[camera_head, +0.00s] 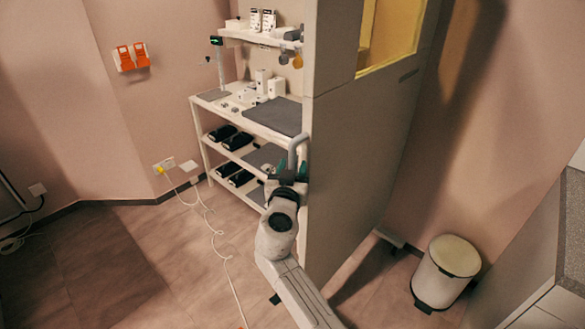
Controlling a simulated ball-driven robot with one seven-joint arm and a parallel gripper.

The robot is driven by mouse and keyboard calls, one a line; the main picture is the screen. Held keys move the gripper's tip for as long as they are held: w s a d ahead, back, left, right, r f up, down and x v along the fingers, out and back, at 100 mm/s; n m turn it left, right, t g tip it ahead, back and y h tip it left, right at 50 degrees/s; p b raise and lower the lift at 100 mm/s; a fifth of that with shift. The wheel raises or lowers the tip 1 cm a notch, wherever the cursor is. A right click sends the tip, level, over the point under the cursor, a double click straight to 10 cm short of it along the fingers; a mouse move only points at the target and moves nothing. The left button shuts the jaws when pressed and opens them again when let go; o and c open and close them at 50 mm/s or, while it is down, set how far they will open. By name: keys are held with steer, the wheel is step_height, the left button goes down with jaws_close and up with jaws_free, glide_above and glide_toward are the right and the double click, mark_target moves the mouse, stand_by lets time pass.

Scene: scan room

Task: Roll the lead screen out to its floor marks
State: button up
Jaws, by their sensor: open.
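The lead screen (355,150) is a tall grey panel with a yellow-tinted window (390,35) in its upper part. It stands upright right of the shelf unit. A pale curved handle (298,150) is on its left edge. My gripper (287,172) is open at the lower part of this handle. I cannot tell whether the handle lies between the fingers. My arm hides part of the screen's lower left edge. A foot (390,237) shows at its right base. A small orange patch (241,327) shows at the bottom picture edge; I cannot tell whether it is a floor mark.
A white shelf unit (205,145) with boxes and dark items stands behind my gripper. A pale cable (213,225) runs over the floor from a wall socket. A white pedal bin (446,270) and a counter (560,235) stand right. The left floor is mostly clear.

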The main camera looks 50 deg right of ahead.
steer(key=shift+c, duration=0.4)
jaws_close()
steer(key=shift+f, duration=0.1)
